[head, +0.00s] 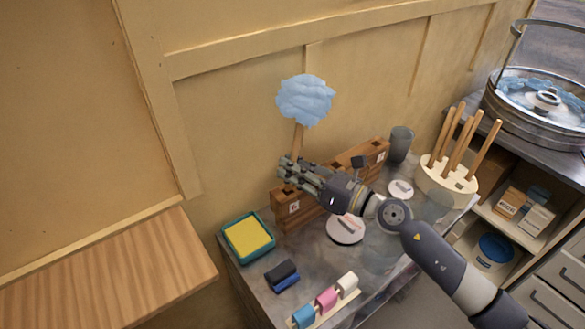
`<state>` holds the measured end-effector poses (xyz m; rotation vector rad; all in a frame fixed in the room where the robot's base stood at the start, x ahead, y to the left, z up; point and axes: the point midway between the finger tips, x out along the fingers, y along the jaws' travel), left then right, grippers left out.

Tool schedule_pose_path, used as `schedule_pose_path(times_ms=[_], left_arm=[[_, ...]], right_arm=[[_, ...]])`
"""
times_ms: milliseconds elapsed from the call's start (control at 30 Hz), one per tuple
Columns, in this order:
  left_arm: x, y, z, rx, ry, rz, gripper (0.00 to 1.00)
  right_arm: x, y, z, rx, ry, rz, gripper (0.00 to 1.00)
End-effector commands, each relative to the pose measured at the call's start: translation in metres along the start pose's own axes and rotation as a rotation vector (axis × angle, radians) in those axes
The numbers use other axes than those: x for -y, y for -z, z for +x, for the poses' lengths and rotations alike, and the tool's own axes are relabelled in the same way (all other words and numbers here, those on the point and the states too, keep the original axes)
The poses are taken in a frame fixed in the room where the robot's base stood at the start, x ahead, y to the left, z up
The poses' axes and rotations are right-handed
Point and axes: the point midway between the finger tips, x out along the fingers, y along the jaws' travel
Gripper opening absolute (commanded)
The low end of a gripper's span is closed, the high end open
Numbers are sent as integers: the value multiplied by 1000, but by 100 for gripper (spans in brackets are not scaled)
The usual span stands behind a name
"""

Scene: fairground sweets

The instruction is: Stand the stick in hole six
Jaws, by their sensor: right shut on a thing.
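A stick (298,137) with a blue cloud of candy floss (305,99) on top stands roughly upright in the head view. My right gripper (288,170) is shut on it, low on the stick. The gripper is over the left end of a long wooden rack (281,212), whose left front carries a small white label (294,207) that seems to read 6. The stick's lower end and the holes there are hidden by the gripper, so I cannot tell whether it is in a hole. My left gripper is out of view.
A teal tray with a yellow pad (247,238), a dark blue block (282,274) and a row of coloured pieces (326,298) lie in front. A grey cup (400,144) and a round holder of bare sticks (446,185) stand right. The wall is close behind the rack.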

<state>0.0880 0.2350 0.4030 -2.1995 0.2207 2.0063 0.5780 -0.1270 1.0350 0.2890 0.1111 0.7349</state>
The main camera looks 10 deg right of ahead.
Motion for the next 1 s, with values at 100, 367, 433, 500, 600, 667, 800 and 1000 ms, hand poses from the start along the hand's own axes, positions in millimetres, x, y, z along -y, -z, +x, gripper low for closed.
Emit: schedule_pose_path(times_ms=[100,367,433,500,600,667,800,1000], left_arm=[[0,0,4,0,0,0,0],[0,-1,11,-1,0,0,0],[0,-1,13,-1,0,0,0],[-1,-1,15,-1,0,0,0],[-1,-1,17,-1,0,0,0],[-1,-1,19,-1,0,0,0],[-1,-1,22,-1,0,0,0],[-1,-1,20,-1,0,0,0]], right_arm=[[1,4,0,0,0,0,2],[4,12,0,0,0,1,2],[4,14,0,0,0,1,2],[5,16,0,0,0,1,2],[6,19,0,0,0,1,2],[7,21,0,-1,1,1,2],[8,24,0,-1,1,0,14],[7,22,0,-1,1,0,35]])
